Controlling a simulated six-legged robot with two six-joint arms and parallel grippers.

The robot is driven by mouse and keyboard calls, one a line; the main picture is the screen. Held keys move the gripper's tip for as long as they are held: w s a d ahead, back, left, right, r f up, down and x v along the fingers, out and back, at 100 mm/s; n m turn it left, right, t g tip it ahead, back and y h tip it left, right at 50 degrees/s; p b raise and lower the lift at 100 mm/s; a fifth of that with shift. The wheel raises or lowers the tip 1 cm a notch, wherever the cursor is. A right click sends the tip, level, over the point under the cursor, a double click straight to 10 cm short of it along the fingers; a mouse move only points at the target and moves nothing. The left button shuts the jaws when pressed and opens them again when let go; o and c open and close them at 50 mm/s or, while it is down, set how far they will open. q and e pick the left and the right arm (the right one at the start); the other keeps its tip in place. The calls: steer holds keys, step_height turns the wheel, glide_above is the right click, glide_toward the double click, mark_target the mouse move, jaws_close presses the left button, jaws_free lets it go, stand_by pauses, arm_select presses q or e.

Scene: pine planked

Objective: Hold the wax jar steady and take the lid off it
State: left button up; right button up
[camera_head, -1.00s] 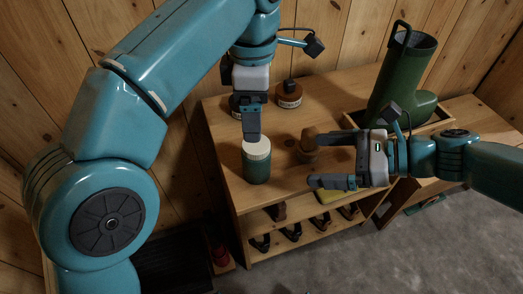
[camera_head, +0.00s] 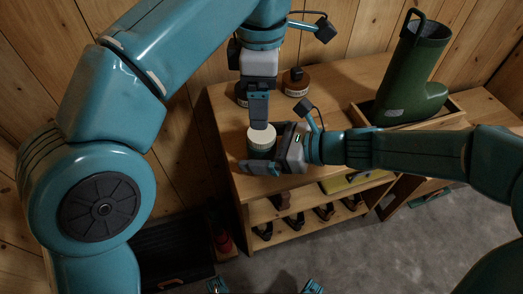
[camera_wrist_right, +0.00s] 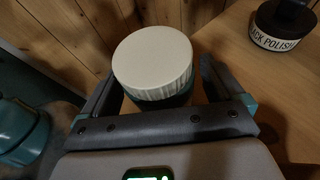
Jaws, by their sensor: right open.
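The wax jar (camera_head: 261,149) stands upright on the wooden bench top, its pale ribbed lid (camera_head: 263,133) on. In the right wrist view the lid (camera_wrist_right: 152,58) is round and cream, with a dark strip of jar body under it. My right gripper (camera_head: 258,152) reaches in from the right and is open, with one finger on each side of the jar. The wrist view shows a gap at its right finger; contact on the left is unclear. My left gripper (camera_head: 259,122) points down just above or at the lid; its finger gap is seen edge-on.
Two polish tins (camera_head: 296,83) (camera_head: 241,93) stand behind; one also shows in the right wrist view (camera_wrist_right: 282,27). A green boot (camera_head: 411,80) stands in a wooden tray (camera_head: 440,119) at the right. Footwear (camera_head: 325,211) and something yellow (camera_head: 345,182) are below the bench top.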

steer(key=shift+w+a+f, duration=0.15)
steer(key=shift+a+f, duration=0.1)
steer(key=shift+a, duration=0.15)
